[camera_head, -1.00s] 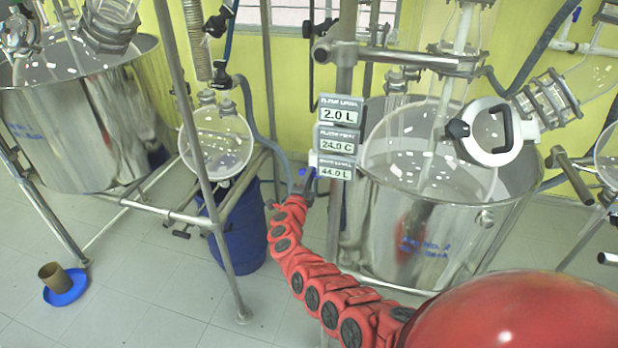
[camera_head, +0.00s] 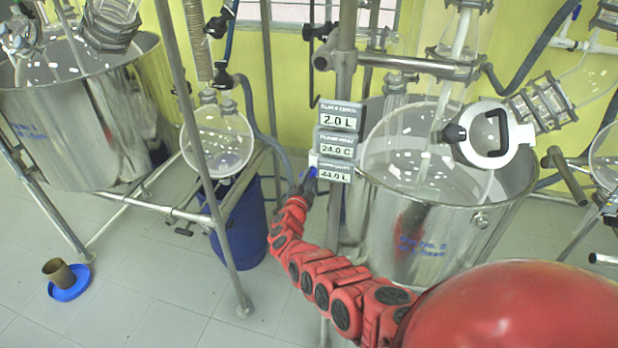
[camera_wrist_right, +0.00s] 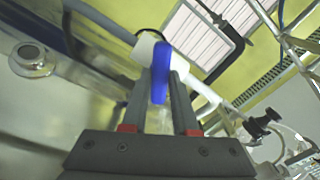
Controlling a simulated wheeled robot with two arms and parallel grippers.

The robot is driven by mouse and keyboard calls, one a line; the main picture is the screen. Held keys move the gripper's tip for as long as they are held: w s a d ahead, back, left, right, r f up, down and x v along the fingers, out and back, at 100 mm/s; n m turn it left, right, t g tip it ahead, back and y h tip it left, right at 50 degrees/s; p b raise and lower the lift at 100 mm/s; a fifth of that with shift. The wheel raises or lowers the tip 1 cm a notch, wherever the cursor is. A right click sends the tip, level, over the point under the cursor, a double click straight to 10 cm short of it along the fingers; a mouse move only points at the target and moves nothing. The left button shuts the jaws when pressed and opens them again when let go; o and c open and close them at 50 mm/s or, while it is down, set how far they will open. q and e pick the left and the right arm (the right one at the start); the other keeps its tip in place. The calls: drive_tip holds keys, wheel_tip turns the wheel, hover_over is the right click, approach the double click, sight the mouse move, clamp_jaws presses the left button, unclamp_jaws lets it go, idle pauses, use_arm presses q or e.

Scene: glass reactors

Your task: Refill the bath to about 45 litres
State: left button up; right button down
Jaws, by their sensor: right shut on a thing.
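The bath is the steel tub (camera_head: 425,240) at the right, with a glass flask (camera_head: 425,150) inside it. Three stacked displays (camera_head: 337,143) in front of it show 2.0 L, 24.0 C and, at the bottom, what looks like 44.0 L. My right gripper (camera_head: 305,183) is just left of the bottom display, shut on a small blue tap lever (camera_head: 312,172). In the right wrist view the blue lever (camera_wrist_right: 160,72) stands between the two fingers, in front of a white fitting (camera_wrist_right: 147,47). Water flow cannot be seen. My left gripper is out of view.
A steel post (camera_head: 336,225) stands close beside my right gripper. A second steel tub (camera_head: 85,125) is at the left. A blue drum (camera_head: 238,235) stands under a round glass flask (camera_head: 217,140). A brown cup (camera_head: 58,272) sits on a blue plate (camera_head: 70,285) on the floor.

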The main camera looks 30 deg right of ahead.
drive_tip(key=c, duration=0.7)
unclamp_jaws()
drive_tip(key=shift+a, duration=0.1)
drive_tip(key=v, duration=1.7)
drive_tip(key=shift+s+b, duration=0.2)
drive_tip(key=shift+b, duration=0.1)
